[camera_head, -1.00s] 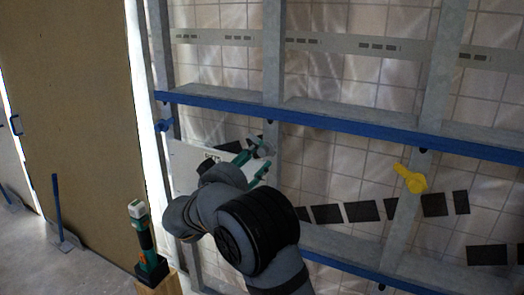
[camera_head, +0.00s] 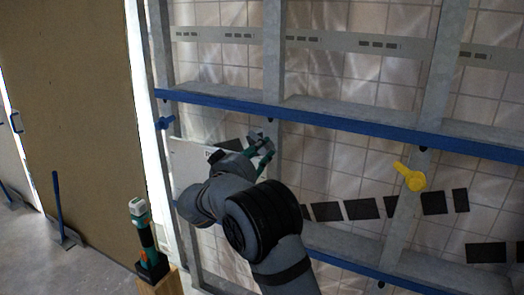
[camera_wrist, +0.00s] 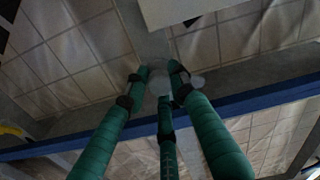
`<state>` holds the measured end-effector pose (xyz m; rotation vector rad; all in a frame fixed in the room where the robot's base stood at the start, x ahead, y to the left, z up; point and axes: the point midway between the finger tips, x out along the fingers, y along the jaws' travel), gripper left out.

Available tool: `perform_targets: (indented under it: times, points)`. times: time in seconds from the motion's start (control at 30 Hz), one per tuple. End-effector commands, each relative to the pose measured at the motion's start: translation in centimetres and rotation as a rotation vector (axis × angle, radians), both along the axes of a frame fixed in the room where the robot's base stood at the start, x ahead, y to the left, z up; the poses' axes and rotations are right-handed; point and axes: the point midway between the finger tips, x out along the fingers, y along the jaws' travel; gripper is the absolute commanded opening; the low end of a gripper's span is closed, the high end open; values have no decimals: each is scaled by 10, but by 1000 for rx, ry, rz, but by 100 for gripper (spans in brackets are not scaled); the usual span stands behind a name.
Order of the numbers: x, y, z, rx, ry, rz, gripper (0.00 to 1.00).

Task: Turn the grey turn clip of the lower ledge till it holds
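The grey turn clip (camera_head: 256,138) sits on the steel upright just below the blue ledge (camera_head: 340,122). In the wrist view the clip (camera_wrist: 158,78) shows as a pale grey knob between my fingertips, with its outline partly hidden by them. My gripper (camera_head: 264,154) has green fingers with dark tips, drawn in around the clip; it also shows in the wrist view (camera_wrist: 159,84). The fingers appear to touch the clip, though the contact is partly hidden. Another blue ledge (camera_head: 365,270) runs lower down, partly behind my arm.
A yellow clip (camera_head: 412,178) is on the upright to the right, and a blue clip (camera_head: 165,122) is at the left. A pale plate (camera_head: 190,160) is behind my gripper. A green-and-black tool (camera_head: 146,240) stands on a wooden post at the lower left.

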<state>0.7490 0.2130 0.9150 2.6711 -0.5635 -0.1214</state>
Motion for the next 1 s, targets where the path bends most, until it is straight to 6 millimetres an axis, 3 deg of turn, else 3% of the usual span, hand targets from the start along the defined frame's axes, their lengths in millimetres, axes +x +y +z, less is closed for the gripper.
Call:
perform_targets:
  times: [0.37,0.73,1.0]
  points:
    - [0,1,1,0,-3,3,0]
    - [0,2,0,-49,16,4,0]
    - [0,2,-1,-213,87,5,0]
